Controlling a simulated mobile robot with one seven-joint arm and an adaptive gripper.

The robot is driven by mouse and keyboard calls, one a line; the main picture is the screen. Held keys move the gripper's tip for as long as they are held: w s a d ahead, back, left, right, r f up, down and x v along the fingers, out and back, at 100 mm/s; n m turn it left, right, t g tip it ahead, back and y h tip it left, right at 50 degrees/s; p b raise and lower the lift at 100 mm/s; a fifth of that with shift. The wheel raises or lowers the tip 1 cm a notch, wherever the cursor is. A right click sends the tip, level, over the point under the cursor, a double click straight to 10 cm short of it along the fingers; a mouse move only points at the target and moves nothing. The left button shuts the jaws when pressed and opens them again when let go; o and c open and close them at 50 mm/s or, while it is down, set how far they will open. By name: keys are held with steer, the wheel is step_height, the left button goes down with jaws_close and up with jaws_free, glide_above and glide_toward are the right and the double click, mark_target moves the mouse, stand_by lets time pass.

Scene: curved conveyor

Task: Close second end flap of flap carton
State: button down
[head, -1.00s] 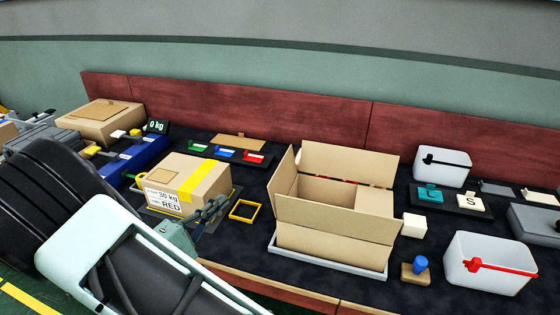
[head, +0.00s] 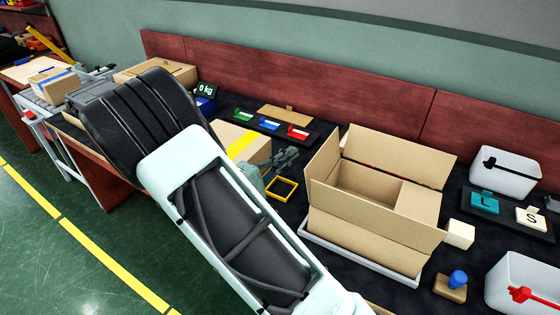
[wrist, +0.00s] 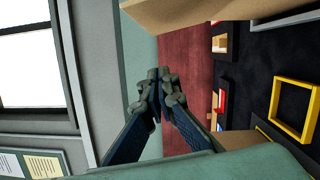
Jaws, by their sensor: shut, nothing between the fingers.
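The flap carton (head: 375,245) stands open-topped at the centre right in the head view. Its left end flap (head: 322,160) stands up, as do the long back flap (head: 400,157) and the long front flap (head: 375,210). At the right end, a panel (head: 420,203) appears folded inward. My gripper (head: 288,156) is left of the carton, apart from it, beside the taped box. In the wrist view my gripper (wrist: 158,75) is shut and empty, with cardboard of the carton (wrist: 220,12) at the top edge.
The taped box (head: 240,142) and yellow frame (head: 283,189) lie by my gripper. The carton sits on a pale tray (head: 350,258). A white cube (head: 459,234), a blue-knobbed stamp (head: 452,285) and white bins (head: 506,172) are to its right. A red back wall (head: 300,85) runs behind.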

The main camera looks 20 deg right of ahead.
mark_target(317, 155)
steer(key=d+r, duration=0.1)
steer(key=d, duration=0.5)
steer(key=shift+s+p, duration=0.3)
steer(key=shift+s, duration=0.1)
steer(key=shift+s+d, duration=0.1)
steer(key=m+b, duration=0.1)
steer(key=s+d+m+b, duration=0.1)
steer(key=b, duration=0.1)
steer(key=shift+s+d+r+m+y, duration=0.2)
steer(key=shift+s+d+m+y, duration=0.1)
steer(key=shift+y, duration=0.1)
steer(key=shift+s+d+m+g+b, duration=0.2)
steer(key=shift+s+m+g+b, duration=0.1)
steer(key=shift+m+b, duration=0.4)
steer(key=shift+s+d+r+m+b, duration=0.3)
steer(key=shift+s+d+b, duration=0.05)
steer(key=shift+d+b, duration=0.1)
steer(key=shift+w+a, duration=0.1)
